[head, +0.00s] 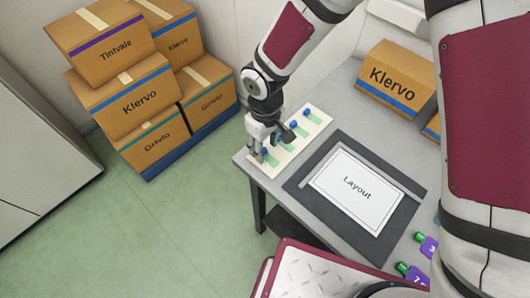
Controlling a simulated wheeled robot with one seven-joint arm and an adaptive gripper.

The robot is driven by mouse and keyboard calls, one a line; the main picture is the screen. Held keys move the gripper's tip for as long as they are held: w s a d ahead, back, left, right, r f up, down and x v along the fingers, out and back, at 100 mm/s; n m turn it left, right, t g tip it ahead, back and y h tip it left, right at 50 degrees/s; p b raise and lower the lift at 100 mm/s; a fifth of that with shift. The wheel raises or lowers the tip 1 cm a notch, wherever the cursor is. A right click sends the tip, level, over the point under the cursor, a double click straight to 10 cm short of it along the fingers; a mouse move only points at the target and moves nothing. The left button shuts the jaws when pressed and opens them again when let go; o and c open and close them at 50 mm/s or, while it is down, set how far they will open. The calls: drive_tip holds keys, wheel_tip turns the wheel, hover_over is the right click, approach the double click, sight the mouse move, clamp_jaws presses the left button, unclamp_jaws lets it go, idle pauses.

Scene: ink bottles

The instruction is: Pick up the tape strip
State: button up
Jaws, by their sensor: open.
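Several short green tape strips with blue ends lie in a row on a cream board (323,125) at the table's left end. The farthest tape strip (315,118) and the one beside it (302,131) show clearly. The nearest tape strip (269,158) is partly covered by my gripper (262,155). My gripper points down over the near end of the board, with its fingers apart. I cannot tell whether the fingers touch a strip.
A dark mat (337,212) with a white "Layout" sheet (350,190) lies right of the board. A Klervo box (393,78) sits at the table's back. Stacked cartons (125,90) stand on the floor at left.

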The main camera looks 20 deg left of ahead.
drive_tip(key=shift+f, duration=0.8)
drive_tip(key=shift+c, duration=0.6)
drive_tip(key=c, duration=0.7)
drive_tip(key=shift+r, duration=0.1)
